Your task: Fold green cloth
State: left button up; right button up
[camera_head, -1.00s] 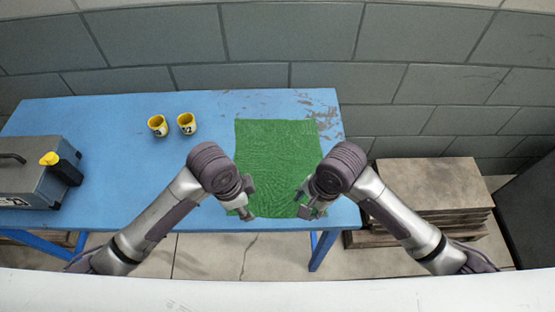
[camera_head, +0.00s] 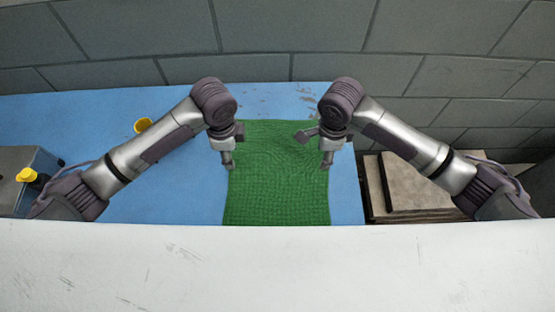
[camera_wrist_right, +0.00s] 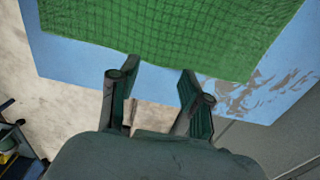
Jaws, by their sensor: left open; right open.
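The green cloth (camera_head: 278,190) lies spread out on the blue table in the head view, with a slightly wavy surface. My left gripper (camera_head: 229,160) is open and empty at the cloth's left side. My right gripper (camera_head: 325,160) is open and empty at the cloth's right side. In the right wrist view, the cloth (camera_wrist_right: 180,30) lies beyond the open fingers of my right gripper (camera_wrist_right: 155,80), with nothing between them. I cannot tell how high the grippers are above the cloth.
The blue table (camera_head: 150,200) has free room left of the cloth. A grey box with a yellow part (camera_head: 27,175) sits at the far left. Wooden boards (camera_head: 415,190) are stacked right of the table.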

aim_at(235, 172)
pick_arm(q)
notch_tip(235, 172, down, 7)
jog(key=shift+s+r, duration=0.15)
pick_arm(e)
jog(key=f, duration=0.6)
jog(key=shift+s+f, duration=0.2)
jog(key=shift+f, duration=0.25)
pick_arm(q)
jog(key=shift+s, duration=0.1)
pick_arm(e)
jog(key=shift+s, duration=0.1)
pick_arm(q)
jog(key=shift+f, duration=0.2)
pick_arm(e)
jog(key=shift+f, duration=0.1)
